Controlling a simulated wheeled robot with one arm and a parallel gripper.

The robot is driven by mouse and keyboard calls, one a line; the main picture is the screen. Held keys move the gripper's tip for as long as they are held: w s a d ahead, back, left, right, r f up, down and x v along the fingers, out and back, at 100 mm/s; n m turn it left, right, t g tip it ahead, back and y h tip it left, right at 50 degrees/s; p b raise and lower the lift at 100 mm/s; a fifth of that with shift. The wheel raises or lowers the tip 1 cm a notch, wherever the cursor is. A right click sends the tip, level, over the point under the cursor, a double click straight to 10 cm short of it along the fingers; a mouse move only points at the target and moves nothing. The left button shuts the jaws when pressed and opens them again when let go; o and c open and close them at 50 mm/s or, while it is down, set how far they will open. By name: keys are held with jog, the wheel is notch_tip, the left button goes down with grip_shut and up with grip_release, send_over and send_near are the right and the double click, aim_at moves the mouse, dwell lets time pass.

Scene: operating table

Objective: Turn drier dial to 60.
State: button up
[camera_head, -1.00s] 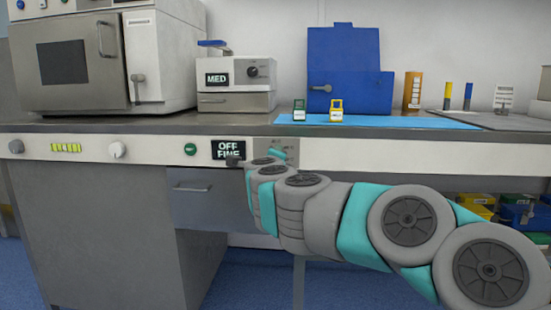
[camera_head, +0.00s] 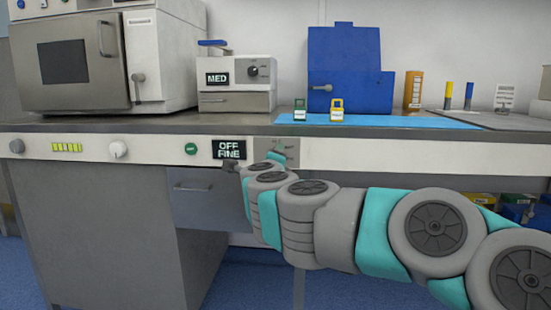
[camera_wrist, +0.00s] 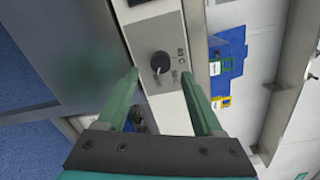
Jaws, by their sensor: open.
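The drier dial (camera_wrist: 160,62) is a round black knob on a light grey panel (camera_wrist: 150,28) in the wrist view. Printed marks beside it include one that reads like 40 C; the others are too small to read surely, and so is the knob's setting. My gripper (camera_wrist: 160,76) is open, with its two green fingers spread on either side of the knob and apart from it. In the head view the grey panel (camera_head: 291,146) shows behind a teal fingertip of my gripper (camera_head: 272,158); the knob cannot be made out there.
A display reading OFF FINE (camera_head: 229,149) and a green button (camera_head: 190,149) sit left of the panel on the bench front. A white knob (camera_head: 118,150) is further left. A drawer (camera_head: 195,190) lies below. Green (camera_head: 299,112) and yellow (camera_head: 337,113) tagged items stand on the bench above.

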jog(key=s, duration=0.4)
jog(key=shift+s+r, duration=0.1)
jog(key=shift+s, duration=0.1)
jog(key=shift+r, duration=0.1)
